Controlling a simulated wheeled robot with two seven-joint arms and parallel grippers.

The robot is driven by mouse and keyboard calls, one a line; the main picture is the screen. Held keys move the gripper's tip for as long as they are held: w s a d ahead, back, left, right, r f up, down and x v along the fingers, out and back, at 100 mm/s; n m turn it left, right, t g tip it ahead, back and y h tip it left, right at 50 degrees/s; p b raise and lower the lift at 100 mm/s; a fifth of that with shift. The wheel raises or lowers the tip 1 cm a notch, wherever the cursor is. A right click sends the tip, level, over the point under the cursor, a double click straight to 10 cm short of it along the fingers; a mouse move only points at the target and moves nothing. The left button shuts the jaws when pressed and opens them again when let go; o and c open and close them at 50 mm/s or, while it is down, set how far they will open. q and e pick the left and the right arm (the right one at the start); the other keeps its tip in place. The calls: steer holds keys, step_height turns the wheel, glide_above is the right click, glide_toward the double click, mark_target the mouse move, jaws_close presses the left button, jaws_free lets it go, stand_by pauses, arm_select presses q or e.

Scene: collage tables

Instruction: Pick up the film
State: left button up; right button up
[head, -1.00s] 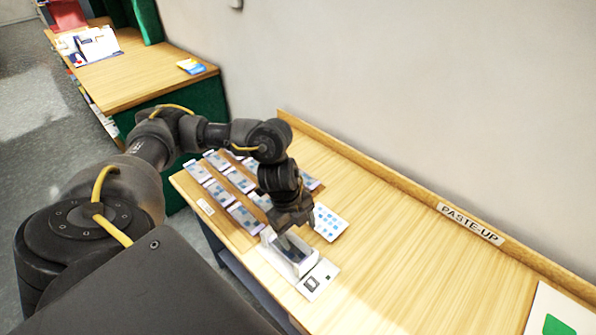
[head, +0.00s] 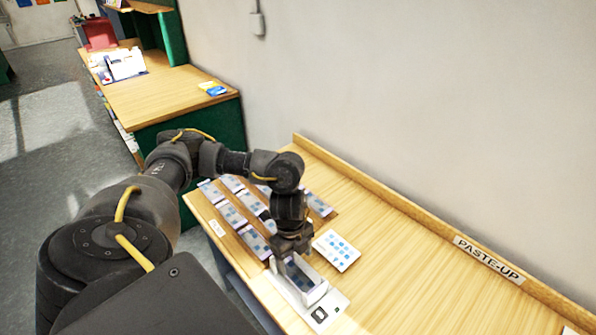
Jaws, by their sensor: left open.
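My left gripper (head: 293,252) points down over the near end of the wooden table and is open. Just below its fingers stands a small white holder (head: 320,296) with a dark grey-blue slab inside, which may be the film; the fingers hide part of it. I cannot tell whether the fingers touch it. A white plate with a dark pictogram (head: 321,313) lies at the holder's front. My right gripper is not in view.
A white card with blue squares (head: 336,250) lies right of the gripper. Several blue-patterned packets (head: 232,215) stand in rows on a wooden rack to the left. Another table (head: 170,95) stands behind.

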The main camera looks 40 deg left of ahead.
mark_target(298, 276)
arm_select(q)
steer(key=shift+s+d+f, duration=0.15)
steer(key=shift+f, duration=0.25)
steer(key=f, duration=0.2)
steer(key=f+p, duration=0.1)
steer(key=f, duration=0.1)
steer(key=shift+d+f, duration=0.1)
steer(key=shift+d, duration=0.25)
steer(key=shift+c, duration=0.2)
steer(key=c, duration=1)
